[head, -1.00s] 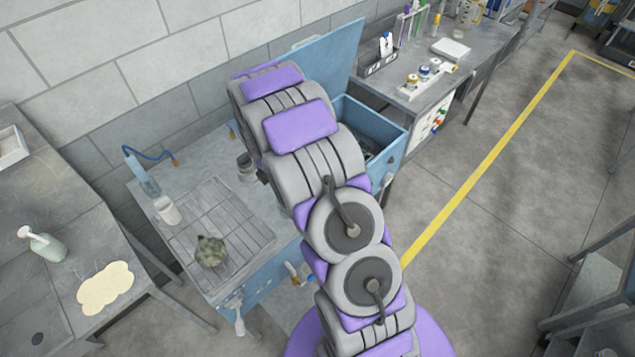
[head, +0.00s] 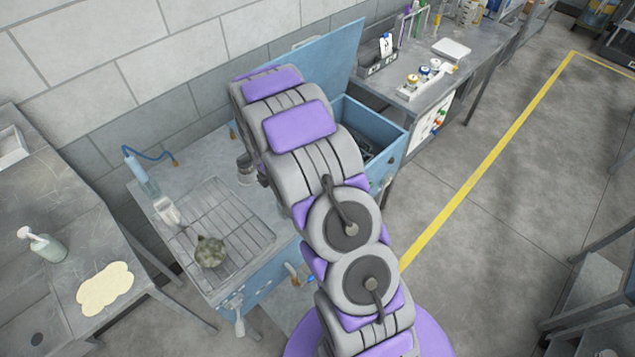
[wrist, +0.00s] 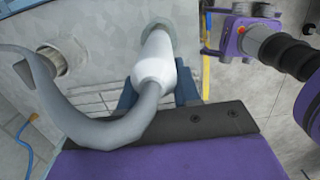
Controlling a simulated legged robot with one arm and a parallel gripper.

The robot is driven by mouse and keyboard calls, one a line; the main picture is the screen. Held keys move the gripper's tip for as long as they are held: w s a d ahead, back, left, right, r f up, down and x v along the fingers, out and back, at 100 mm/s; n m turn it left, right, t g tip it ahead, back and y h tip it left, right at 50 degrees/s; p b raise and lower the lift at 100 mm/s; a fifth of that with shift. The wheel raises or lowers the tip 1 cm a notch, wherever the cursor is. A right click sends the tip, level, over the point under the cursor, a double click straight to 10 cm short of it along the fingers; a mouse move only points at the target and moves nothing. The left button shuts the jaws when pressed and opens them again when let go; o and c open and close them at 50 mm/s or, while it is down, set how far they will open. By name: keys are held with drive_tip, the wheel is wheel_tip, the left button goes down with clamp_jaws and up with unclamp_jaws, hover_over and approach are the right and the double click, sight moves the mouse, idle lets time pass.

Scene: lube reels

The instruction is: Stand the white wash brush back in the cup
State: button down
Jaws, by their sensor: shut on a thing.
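My gripper (wrist: 157,92) is shut on a white, bulb-shaped piece that I take for the white wash brush (wrist: 155,66). A thick grey curved tube runs from its lower end to the left, and its far end is grey. Dark blue fingers show on either side. In the head view, the grey cup (head: 246,168) stands on the washer deck beside my arm. My arm hides the gripper and held brush there.
The blue washer has a wire rack (head: 222,215) with a mottled lump (head: 210,251) on it. The raised blue lid (head: 335,60) is behind my arm. A blue hose (wrist: 22,135) hangs left of the cup.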

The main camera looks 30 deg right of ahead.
drive_tip(key=c, duration=0.7)
unclamp_jaws()
drive_tip(key=shift+c, duration=0.2)
wheel_tip(320, 180, up, 17)
drive_tip(key=a+b, duration=0.1)
drive_tip(key=shift+s+a, duration=0.15)
drive_tip(key=shift+a, duration=0.15)
drive_tip(key=shift+r, duration=0.1)
drive_tip(key=s+a+f+m+b, duration=0.2)
drive_tip(key=s+m+b, duration=0.2)
drive_tip(key=s, duration=0.8)
drive_tip(key=s+a+f+m+g+b, duration=0.1)
drive_tip(key=s+a+f+m+b, duration=0.1)
drive_tip(key=s+m+b, duration=0.3)
drive_tip(key=s+a+f+m+g+y+b, duration=0.1)
drive_tip(key=s+a+m+b, duration=0.3)
drive_tip(key=s+m, duration=0.7)
drive_tip(key=s+f+b, duration=0.1)
drive_tip(key=s, duration=0.8)
